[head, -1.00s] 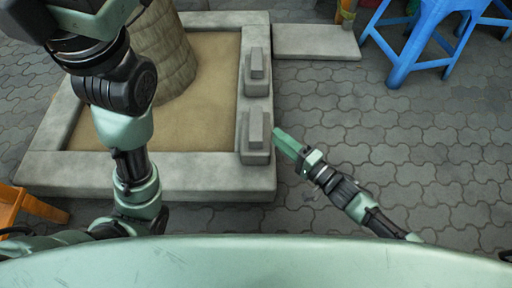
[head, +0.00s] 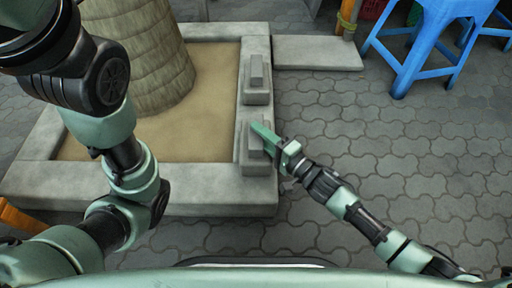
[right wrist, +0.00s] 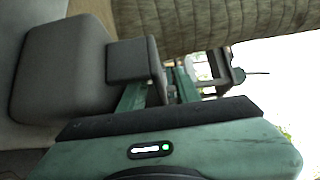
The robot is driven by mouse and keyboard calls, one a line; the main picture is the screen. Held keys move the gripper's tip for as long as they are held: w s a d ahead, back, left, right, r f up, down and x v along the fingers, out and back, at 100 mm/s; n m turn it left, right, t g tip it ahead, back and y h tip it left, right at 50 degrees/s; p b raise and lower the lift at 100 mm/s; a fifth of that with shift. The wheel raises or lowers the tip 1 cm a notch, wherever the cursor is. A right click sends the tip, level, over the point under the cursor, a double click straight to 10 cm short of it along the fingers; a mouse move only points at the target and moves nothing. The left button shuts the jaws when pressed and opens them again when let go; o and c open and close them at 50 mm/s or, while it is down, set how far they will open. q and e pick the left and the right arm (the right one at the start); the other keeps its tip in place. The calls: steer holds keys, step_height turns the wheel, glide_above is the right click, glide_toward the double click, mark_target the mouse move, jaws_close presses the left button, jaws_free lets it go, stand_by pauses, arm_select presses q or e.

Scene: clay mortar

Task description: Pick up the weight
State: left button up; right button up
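Two grey weights sit on the stone border, each a block with a narrower raised grip on top. The near weight (head: 254,160) is beside my right gripper (head: 265,136), whose green fingers reach over its top from the right. In the right wrist view the weight's large body (right wrist: 58,75) lies at the left, its grip (right wrist: 133,60) just ahead of my right gripper (right wrist: 158,90). The fingers appear apart, one partly hidden behind the grip; firm contact cannot be told. The far weight (head: 257,82) stands behind. My left arm shows at the left; its gripper is out of view.
The stone border (head: 130,196) frames a sand bed (head: 205,120) with a thick trunk (head: 140,55). A flat slab (head: 318,53) lies at the back. A blue stool (head: 432,45) stands at the back right. The paving (head: 400,150) at the right is clear.

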jaws_close()
stand_by(1.3)
